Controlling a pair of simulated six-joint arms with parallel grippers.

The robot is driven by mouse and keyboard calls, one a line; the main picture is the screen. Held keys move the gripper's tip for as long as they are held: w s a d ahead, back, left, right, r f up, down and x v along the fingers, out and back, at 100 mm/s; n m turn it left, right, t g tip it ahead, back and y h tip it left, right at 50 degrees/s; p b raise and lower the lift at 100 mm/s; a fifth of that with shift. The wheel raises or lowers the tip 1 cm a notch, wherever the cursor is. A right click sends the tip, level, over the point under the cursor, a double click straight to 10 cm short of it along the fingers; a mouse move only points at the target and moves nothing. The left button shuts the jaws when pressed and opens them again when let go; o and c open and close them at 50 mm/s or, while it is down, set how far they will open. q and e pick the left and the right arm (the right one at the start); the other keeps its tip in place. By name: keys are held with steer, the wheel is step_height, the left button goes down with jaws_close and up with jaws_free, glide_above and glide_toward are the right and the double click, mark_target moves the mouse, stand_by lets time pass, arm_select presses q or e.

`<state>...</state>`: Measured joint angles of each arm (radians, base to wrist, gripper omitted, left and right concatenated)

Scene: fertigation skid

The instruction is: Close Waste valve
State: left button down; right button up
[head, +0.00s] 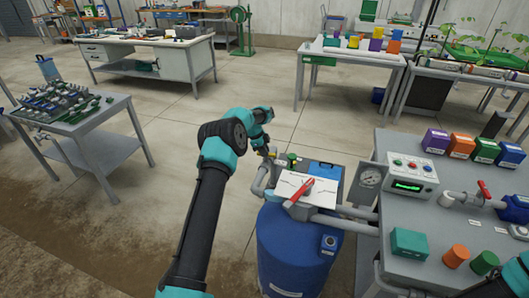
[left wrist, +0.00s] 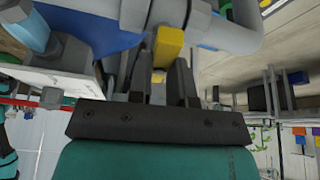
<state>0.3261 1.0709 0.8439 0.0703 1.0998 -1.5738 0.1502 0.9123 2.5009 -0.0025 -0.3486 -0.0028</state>
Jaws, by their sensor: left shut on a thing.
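A yellow valve handle (left wrist: 168,45) shows between the fingers of my left gripper (left wrist: 160,78) in the left wrist view, beside a grey pipe fitting. My left gripper (head: 266,143) is shut on this handle, and in the head view it reaches down at the pipework behind the blue tank (head: 290,248). The arm and gripper hide most of the handle there. A red lever (head: 300,191) lies slantwise over a white plate (head: 322,194) on top of the tank. I cannot read any label naming the Waste valve. My right gripper is out of view.
A pressure gauge (head: 371,177), a control box with buttons (head: 410,175) and a red-handled valve (head: 484,189) are at the right bench (head: 400,147). Grey pipes run close around the tank. Open floor (head: 150,225) lies to the left.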

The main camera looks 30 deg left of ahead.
arm_select(q)
steer(key=shift+m+g, duration=0.4)
steer(key=shift+m, duration=0.7)
steer(key=c, duration=1)
jaws_free()
steer(key=shift+c, duration=0.2)
steer(key=shift+a+r, duration=0.1)
steer(key=v, duration=1.7)
steer(key=shift+a, duration=0.15)
steer(key=shift+w, duration=0.1)
